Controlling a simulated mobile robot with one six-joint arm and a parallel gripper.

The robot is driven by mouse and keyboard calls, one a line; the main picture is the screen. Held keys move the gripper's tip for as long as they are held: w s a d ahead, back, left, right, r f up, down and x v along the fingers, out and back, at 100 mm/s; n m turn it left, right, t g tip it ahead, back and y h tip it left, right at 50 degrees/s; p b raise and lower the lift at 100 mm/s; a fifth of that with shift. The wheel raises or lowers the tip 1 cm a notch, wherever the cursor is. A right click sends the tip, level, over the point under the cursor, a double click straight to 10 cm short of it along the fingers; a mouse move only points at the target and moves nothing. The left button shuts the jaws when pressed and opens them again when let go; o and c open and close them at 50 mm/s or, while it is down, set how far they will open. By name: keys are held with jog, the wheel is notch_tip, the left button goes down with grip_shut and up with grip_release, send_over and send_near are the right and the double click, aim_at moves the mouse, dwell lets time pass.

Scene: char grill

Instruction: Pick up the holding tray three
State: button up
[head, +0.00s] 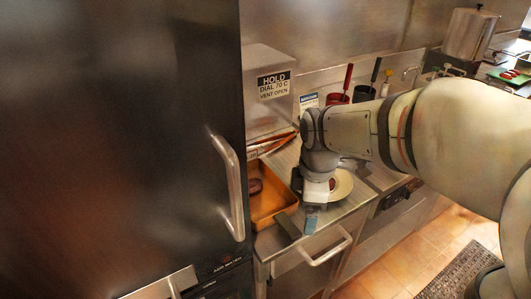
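An orange-brown tray (267,221) sits on the steel counter, just right of the tall dark cabinet. A dark reddish-brown piece, perhaps meat, lies inside it toward the back. No number shows on the tray, so I cannot tell whether it is tray three. My gripper (308,222) points down at the tray's front right, above the counter's front edge. A blue-grey fingertip shows there. A dark grey bar (287,228) lies beside it at the tray's front; I cannot tell whether it is a handle or my other finger. Contact with the tray is unclear.
A white plate (343,185) with a dark reddish item is partly hidden behind my gripper. The dark cabinet (120,130) with a long handle stands close at left. A drawer handle (326,251) juts out below the counter. Red and black utensils stand in holders behind.

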aim_at(287, 223)
jog(key=shift+o, duration=0.7)
jog(key=w+a+f+n, duration=0.1)
jog(key=n, duration=0.1)
jog(key=w+a+n, duration=0.1)
jog(key=a+n, duration=0.1)
jog(key=w+a+f+n, duration=0.1)
jog(key=n, duration=0.2)
jog(key=shift+a+f+g, duration=0.25)
jog(key=shift+f+g, duration=0.1)
jog(key=shift+g, duration=0.05)
jog(key=shift+a+f, duration=0.1)
jog(key=shift+f, duration=0.2)
jog(key=f, duration=0.7)
jog(key=shift+s+d+f+p, duration=0.15)
jog(key=shift+d+p, duration=0.1)
jog(key=shift+p, duration=0.05)
jog(key=c, duration=1.1)
